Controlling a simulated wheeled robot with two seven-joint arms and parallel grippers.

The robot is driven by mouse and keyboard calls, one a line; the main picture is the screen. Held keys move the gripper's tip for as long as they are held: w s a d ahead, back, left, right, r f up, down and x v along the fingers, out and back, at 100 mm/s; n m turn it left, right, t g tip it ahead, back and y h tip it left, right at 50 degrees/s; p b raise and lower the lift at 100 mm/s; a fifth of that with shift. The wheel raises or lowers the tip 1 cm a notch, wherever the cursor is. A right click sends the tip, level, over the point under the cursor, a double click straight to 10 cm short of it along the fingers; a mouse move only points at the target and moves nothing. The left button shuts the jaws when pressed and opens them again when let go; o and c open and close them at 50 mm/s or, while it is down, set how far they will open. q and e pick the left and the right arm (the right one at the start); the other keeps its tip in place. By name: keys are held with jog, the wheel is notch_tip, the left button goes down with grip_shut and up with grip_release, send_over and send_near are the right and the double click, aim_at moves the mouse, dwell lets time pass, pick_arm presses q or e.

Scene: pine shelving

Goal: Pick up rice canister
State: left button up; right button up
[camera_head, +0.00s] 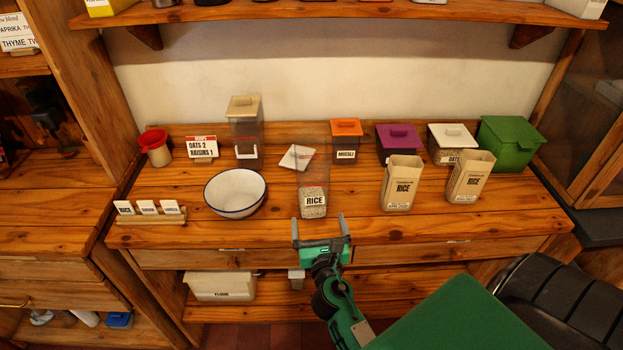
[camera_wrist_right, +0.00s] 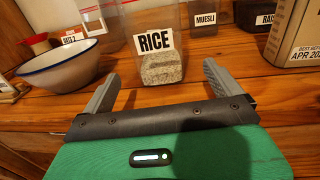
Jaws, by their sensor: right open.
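The rice canister (camera_head: 313,185) is a tall clear container with a white RICE label and pale grain at the bottom. It stands upright near the front of the counter, apparently without a lid. In the right wrist view the rice canister (camera_wrist_right: 162,68) stands ahead, between the lines of the two fingers. My right gripper (camera_head: 320,224) is open and empty at the counter's front edge, just in front of the canister; its grey fingers also show in the wrist view (camera_wrist_right: 160,84). My left gripper is not in view.
A white bowl (camera_head: 236,193) stands left of the canister. Two tan RICE packets (camera_head: 401,184) (camera_head: 470,178) stand to its right. A square white lid (camera_head: 297,158) lies behind it, near the orange-lidded muesli canister (camera_head: 346,140). A shelf (camera_head: 340,10) runs above.

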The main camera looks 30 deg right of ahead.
aim_at(315, 208)
jog(key=x, duration=0.4)
jog(key=shift+w+d+p, duration=0.2)
jog(key=shift+w+p, duration=0.15)
jog(key=shift+p, duration=0.05)
jog(key=shift+w+d, duration=0.25)
jog(key=shift+w, duration=0.25)
jog(key=shift+w+d+r+p, duration=0.2)
jog(key=shift+w+p, duration=0.1)
jog(key=shift+w, duration=0.2)
jog(key=x, duration=0.4)
jog(key=shift+w+f+p, duration=0.1)
jog(key=shift+w+p, duration=0.05)
jog(key=shift+p, duration=0.25)
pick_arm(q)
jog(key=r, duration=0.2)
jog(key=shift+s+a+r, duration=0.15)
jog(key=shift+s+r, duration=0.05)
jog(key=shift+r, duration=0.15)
pick_arm(e)
jog(key=c, duration=1.3)
